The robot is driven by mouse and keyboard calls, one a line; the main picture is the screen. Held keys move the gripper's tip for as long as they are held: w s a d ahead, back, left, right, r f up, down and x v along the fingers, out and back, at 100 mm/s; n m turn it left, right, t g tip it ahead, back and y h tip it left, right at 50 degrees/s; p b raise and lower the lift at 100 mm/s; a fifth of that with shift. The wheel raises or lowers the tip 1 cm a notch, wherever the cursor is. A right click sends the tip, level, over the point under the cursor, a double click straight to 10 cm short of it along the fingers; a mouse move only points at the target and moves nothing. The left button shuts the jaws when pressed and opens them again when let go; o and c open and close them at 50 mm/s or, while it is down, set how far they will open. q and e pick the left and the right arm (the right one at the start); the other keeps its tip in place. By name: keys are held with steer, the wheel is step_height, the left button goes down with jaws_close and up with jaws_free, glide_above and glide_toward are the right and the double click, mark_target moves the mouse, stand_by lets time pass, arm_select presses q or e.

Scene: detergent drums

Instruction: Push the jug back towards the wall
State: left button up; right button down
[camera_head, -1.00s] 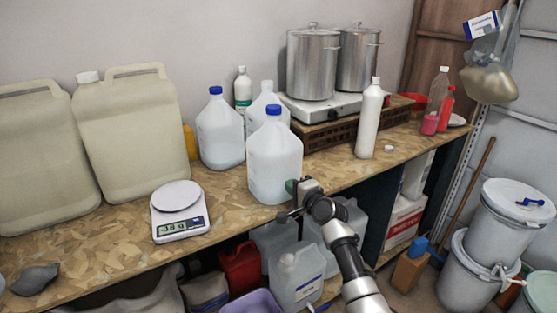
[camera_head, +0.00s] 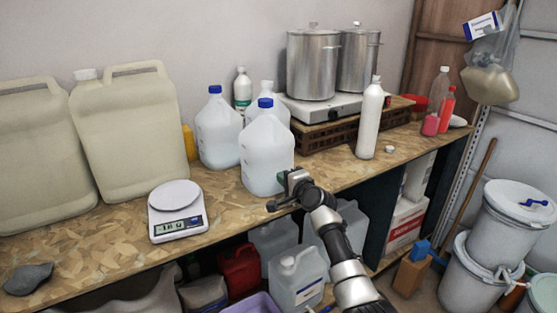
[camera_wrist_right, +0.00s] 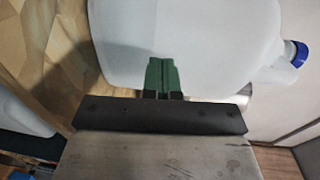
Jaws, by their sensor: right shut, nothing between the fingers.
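The jug (camera_head: 266,158) is translucent white with a blue cap and stands upright on the chipboard bench, towards its front edge. My right gripper (camera_head: 284,180) is shut and empty, with its fingertips at the lower front right of the jug. In the right wrist view the green fingertips (camera_wrist_right: 162,75) lie against the side of the jug (camera_wrist_right: 195,35), apparently touching it. The jug's blue cap shows at the right of that view. The wall (camera_head: 180,35) rises behind the bench. My left gripper is not in view.
A second blue-capped jug (camera_head: 218,135) stands behind left, and another white bottle (camera_head: 268,97) is close behind. A scale (camera_head: 177,215) sits to the left. A hot plate with steel pots (camera_head: 313,65) stands behind right. A white bottle (camera_head: 369,122) stands to the right.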

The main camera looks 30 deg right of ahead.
mark_target(276, 171)
steer(key=shift+w+a+b, duration=0.15)
steer(key=shift+w+b, duration=0.95)
steer(key=shift+w, duration=0.2)
steer(key=shift+w+a+b, duration=0.1)
steer(key=shift+w+b, duration=1)
steer(key=shift+w, duration=0.15)
steer(key=shift+s+p, duration=0.25)
steer(key=shift+p, duration=0.25)
steer(key=shift+s+d+r+p, duration=0.1)
steer(key=shift+s+p, duration=0.6)
steer(key=shift+p, duration=0.05)
steer(key=shift+s+p, duration=0.35)
steer(key=shift+s, duration=0.15)
